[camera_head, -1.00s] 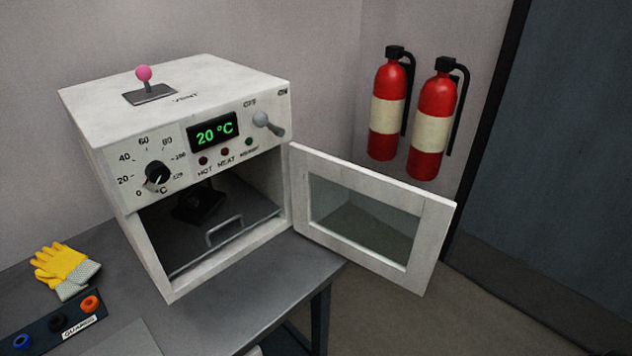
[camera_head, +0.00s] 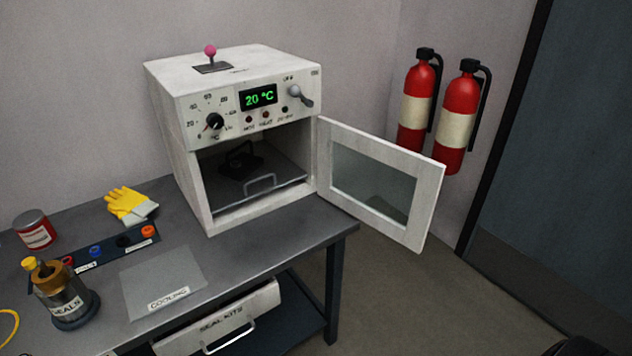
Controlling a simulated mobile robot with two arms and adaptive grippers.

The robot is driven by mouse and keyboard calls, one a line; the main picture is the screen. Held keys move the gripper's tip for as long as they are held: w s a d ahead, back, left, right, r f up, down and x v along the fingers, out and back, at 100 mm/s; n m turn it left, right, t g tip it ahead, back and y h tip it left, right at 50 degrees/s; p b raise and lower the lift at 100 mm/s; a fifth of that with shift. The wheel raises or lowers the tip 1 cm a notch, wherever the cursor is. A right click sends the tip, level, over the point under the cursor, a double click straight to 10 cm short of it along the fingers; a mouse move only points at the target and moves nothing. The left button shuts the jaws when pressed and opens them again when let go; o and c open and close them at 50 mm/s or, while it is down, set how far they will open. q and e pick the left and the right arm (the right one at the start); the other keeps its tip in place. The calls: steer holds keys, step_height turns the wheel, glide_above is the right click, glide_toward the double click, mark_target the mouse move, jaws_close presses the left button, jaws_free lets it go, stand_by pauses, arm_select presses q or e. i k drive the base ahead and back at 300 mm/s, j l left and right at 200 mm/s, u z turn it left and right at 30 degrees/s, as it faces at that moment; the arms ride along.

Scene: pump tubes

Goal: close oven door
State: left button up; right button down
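The white oven (camera_head: 190,120) stands on the grey workbench, with its display reading 20 °C. Its door (camera_head: 424,205) is wide open, hinged at the right side of the opening, and swings out past the bench's right edge. The door has a white frame around a glass window (camera_head: 372,185). Inside the dark chamber are a tray with a metal handle (camera_head: 260,184) and a dark object (camera_head: 240,162). Neither of my grippers shows in the head view.
Two red fire extinguishers (camera_head: 459,120) hang on the wall behind the door. A yellow glove (camera_head: 127,204), a seals jar (camera_head: 66,300), a red can (camera_head: 35,230) and a cooling plate (camera_head: 163,280) are on the bench (camera_head: 262,248).

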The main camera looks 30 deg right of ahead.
mark_target(429, 172)
steer(key=i+l+u, duration=0.1)
steer(key=l+u, duration=1.1)
steer(key=k+l, duration=0.1)
steer(key=l, duration=0.6)
steer(key=k+l, duration=0.1)
steer(key=l, duration=1.35)
steer(key=k+l, duration=0.15)
steer(key=l, duration=0.55)
steer(key=k+j+u, duration=0.15)
steer(key=k+j, duration=0.2)
steer(key=k, duration=0.15)
